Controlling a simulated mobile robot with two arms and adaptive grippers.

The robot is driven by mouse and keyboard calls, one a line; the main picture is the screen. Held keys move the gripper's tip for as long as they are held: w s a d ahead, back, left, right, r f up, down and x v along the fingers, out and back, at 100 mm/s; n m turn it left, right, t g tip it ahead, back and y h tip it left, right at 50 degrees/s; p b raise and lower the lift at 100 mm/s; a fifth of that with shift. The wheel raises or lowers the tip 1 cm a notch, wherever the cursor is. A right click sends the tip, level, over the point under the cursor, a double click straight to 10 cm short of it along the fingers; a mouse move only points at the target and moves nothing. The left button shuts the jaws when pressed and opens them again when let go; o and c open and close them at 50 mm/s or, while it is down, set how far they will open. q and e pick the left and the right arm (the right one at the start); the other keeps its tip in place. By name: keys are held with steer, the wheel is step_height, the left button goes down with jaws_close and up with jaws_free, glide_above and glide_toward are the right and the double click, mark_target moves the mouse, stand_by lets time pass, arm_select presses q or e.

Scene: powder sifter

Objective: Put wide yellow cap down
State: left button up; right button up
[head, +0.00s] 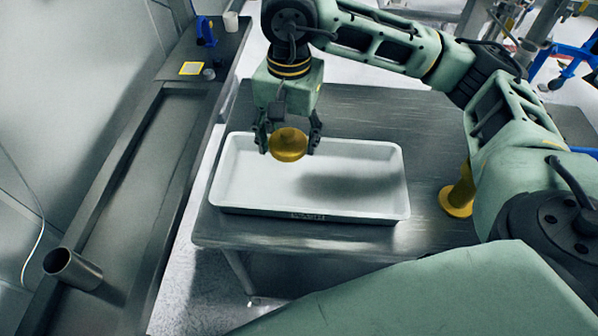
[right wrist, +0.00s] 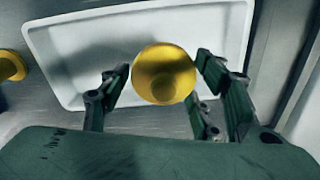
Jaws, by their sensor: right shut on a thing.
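The wide yellow cap (head: 287,144) is held between the fingers of my right gripper (head: 289,140). It hangs above the left part of the white tray (head: 385,206). In the right wrist view the cap (right wrist: 163,74) shows as a round yellow shape between the fingers of the right gripper (right wrist: 160,85), with the white tray (right wrist: 60,50) behind and below it. The right gripper is shut on the cap. My left gripper is not in view.
The tray stands on a metal table (head: 440,232). A second yellow piece (head: 459,196) stands on the table right of the tray, partly hidden by my arm; a yellow piece also shows in the right wrist view (right wrist: 10,66).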

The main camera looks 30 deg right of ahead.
steer(key=w+d+f+m+b, duration=0.1)
steer(key=w+d+f+m, duration=0.15)
steer(key=m, duration=0.95)
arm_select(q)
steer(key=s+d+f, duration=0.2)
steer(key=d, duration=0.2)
arm_select(e)
steer(key=m+p, duration=0.3)
steer(key=m, duration=0.5)
glide_above(257, 182)
step_height(257, 182, down, 9)
steer(key=shift+f, duration=0.2)
step_height(257, 182, down, 4)
steer(key=shift+r+p, duration=0.15)
steer(key=shift+p, duration=0.8)
steer(key=shift+f, duration=0.25)
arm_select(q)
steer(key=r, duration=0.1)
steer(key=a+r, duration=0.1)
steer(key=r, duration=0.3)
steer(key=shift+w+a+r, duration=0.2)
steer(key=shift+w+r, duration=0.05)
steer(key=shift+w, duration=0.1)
arm_select(e)
steer(key=shift+f, duration=0.1)
